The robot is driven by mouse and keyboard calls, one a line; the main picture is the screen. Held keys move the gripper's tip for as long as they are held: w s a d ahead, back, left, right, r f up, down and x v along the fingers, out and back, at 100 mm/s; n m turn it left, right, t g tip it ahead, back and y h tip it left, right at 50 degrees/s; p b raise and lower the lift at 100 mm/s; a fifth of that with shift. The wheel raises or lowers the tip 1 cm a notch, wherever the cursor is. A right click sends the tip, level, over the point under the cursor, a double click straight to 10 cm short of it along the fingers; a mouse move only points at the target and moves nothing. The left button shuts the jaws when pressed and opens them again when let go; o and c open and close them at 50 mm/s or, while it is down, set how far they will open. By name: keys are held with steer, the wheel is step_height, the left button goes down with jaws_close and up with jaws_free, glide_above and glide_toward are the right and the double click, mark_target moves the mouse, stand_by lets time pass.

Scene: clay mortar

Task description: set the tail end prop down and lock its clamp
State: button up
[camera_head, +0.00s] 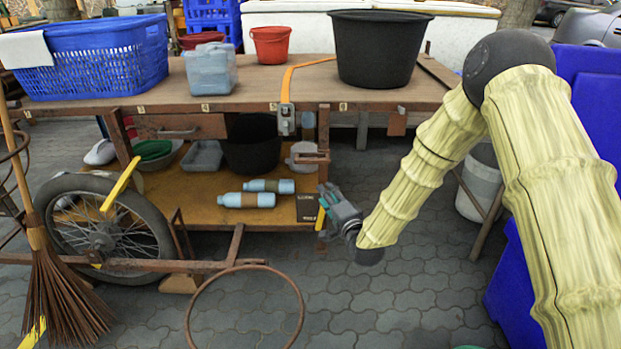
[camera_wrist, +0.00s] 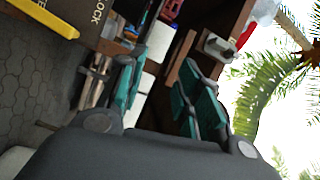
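A dark plate with light lettering (camera_head: 307,207) is at the cart's right end, low beside the lower shelf. In the wrist view this plate (camera_wrist: 98,22) reads "LOCK". A short yellow bar (camera_head: 321,218) stands next to it, probably the clamp's lever; a yellow bar (camera_wrist: 45,18) also shows at the wrist view's top left. My gripper (camera_head: 332,200) is just right of the yellow bar, under the cart's right end. In the wrist view my gripper (camera_wrist: 160,95) has its teal-padded fingers apart with nothing held between them. I cannot clearly make out the prop; the gripper partly hides that area.
The wooden cart top (camera_head: 270,90) carries a blue basket (camera_head: 95,65), a black tub (camera_head: 375,50) and a red bucket (camera_head: 271,44). A spoked wheel (camera_head: 100,230) and rusty hoop (camera_head: 245,268) are left. A grey bucket (camera_head: 478,185) stands right. Paving (camera_head: 400,310) ahead is mostly clear.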

mark_target(311, 161)
steer(key=shift+m+t+y, duration=0.5)
steer(key=shift+t, duration=0.2)
steer(key=shift+r+b+x, duration=0.4)
steer(key=shift+b+x, duration=0.65)
steer(key=shift+x, duration=1.25)
steer(key=shift+r+b+x, duration=0.4)
steer(key=shift+b+x, duration=0.65)
steer(key=shift+x, duration=1.3)
steer(key=shift+r+b+x, duration=0.4)
steer(key=shift+b+x, duration=0.65)
steer(key=shift+x, duration=1.25)
steer(key=shift+s+d, duration=0.1)
steer(key=shift+s, duration=0.05)
steer(key=shift+c, duration=0.2)
jaws_close()
